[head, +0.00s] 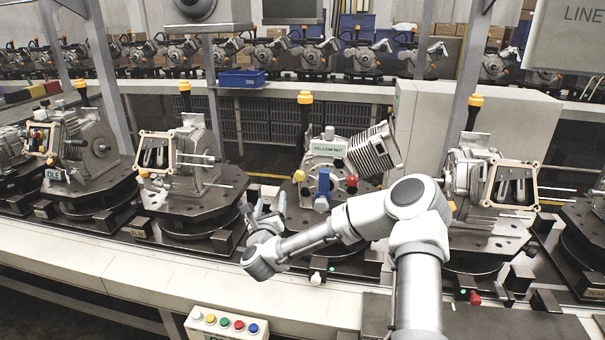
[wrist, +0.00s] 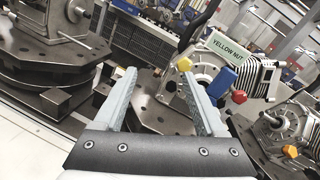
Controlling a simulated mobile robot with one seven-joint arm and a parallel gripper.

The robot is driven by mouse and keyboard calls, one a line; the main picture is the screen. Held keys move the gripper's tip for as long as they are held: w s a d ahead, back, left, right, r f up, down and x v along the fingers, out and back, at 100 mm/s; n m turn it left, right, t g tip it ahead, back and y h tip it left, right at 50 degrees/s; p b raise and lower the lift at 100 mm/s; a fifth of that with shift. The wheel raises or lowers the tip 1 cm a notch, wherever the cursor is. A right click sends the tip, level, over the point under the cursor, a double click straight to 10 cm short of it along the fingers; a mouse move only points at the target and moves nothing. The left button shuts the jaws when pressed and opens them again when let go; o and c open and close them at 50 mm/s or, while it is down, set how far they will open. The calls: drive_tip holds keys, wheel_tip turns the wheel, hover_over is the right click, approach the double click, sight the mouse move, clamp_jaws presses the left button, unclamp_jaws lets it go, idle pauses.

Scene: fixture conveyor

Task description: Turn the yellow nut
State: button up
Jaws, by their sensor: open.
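The yellow nut (head: 299,176) sits on the left side of the grey engine fixture in the middle of the line, below a sign reading YELLOW NUT (head: 325,147). In the wrist view the yellow nut (wrist: 184,64) shows just beyond the tip of the right finger. My gripper (head: 264,207) is open and empty, in front and to the left of that fixture. Its two fingers (wrist: 157,76) are spread apart and point towards the fixture's round base. I see no contact with the nut.
A blue part (head: 323,185) and a red knob (head: 352,181) are right of the nut on the same fixture. Other engine fixtures stand left (head: 190,160) and right (head: 478,180). A button box (head: 226,323) is at the front edge.

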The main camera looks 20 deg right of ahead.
sight(299, 178)
drive_tip(key=w+d+m+h+p, duration=0.1)
drive_tip(key=w+d, duration=0.3)
drive_tip(key=w+d+m+g+h, duration=0.1)
drive_tip(key=w+d+m, duration=0.1)
drive_tip(key=w+d, duration=0.2)
drive_tip(key=w+d+f+m+h+p, duration=0.1)
drive_tip(key=w+d, duration=0.4)
drive_tip(key=d, duration=0.1)
drive_tip(key=shift+d+f+m+g+p, duration=0.1)
drive_tip(key=shift+m+g+p, duration=0.2)
drive_tip(key=shift+p, duration=0.05)
drive_tip(key=shift+c, duration=0.3)
clamp_jaws()
